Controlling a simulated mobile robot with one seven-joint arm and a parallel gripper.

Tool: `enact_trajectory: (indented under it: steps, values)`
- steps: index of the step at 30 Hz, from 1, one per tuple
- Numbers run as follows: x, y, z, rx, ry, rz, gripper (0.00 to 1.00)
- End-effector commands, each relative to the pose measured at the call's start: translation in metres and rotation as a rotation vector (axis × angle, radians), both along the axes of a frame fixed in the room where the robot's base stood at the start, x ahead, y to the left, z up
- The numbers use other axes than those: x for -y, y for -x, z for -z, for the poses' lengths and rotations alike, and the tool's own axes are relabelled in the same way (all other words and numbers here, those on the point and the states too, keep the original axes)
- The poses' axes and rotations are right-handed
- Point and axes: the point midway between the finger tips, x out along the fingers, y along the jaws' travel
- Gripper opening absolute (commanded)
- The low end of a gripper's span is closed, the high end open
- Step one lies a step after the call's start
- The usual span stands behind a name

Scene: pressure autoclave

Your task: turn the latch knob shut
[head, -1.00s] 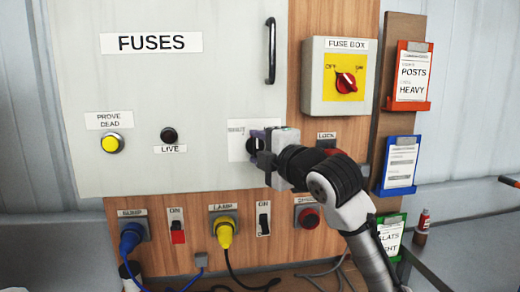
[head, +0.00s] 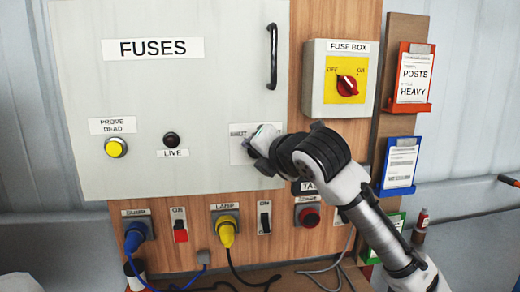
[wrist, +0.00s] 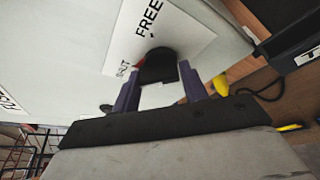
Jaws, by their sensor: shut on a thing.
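The black latch knob (wrist: 158,68) stands on a white label plate (wrist: 183,40) on the grey fuse panel door (head: 200,85). The plate reads FREE and SHUT, and a small red patch shows at the knob's edge on the SHUT side. My gripper (wrist: 160,86) has its two purple fingers on either side of the knob and is shut on it. In the head view, my gripper (head: 254,143) is at the label plate (head: 239,150) and hides the knob. I cannot tell exactly where the knob points.
The fuse box with its red switch (head: 347,86) is up and right of my gripper. A black door handle (head: 272,55) is above. Plugs (head: 226,232), switches and a red button (head: 308,216) lie below. Coloured card holders (head: 399,167) hang at the right.

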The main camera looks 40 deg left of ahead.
Motion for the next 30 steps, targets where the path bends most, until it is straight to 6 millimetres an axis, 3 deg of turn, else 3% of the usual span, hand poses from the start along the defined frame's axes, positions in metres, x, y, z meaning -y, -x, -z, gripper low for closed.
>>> enact_trajectory:
  steps: [18, 19, 23, 30]
  values:
    - [-0.0004, 0.0013, -0.002, 0.038, 0.025, -0.002, 0.21]
    - [-0.0004, 0.0013, -0.002, 0.038, 0.025, -0.002, 0.45]
    - [-0.0004, 0.0012, -0.0015, 0.037, 0.026, -0.002, 0.62]
    - [-0.0003, 0.0007, -0.0004, 0.034, 0.027, -0.001, 0.64]
